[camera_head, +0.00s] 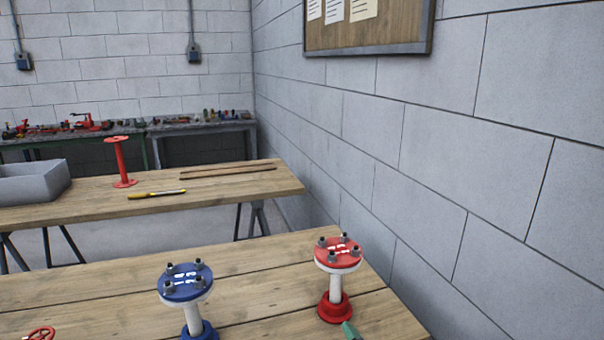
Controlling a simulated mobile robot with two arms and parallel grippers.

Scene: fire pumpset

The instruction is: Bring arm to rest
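Neither of my grippers can be made out in the head view. On the near wooden table (95,296) stands a blue-topped flange piece (186,284) with a white stem and a blue base, upright, with several bolts on top. To its right stands a similar red-topped flange piece (338,254), upright on a red base. A small green object (350,331) shows at the bottom edge beside the red base; it is cut off and I cannot tell what it is.
A red valve wheel (40,334) is cut off at bottom left. The far table (85,207) holds a grey bin (32,183), a red spool (121,162), a yellow tool (156,194) and wooden strips (228,172). A block wall (450,170) closes the right side.

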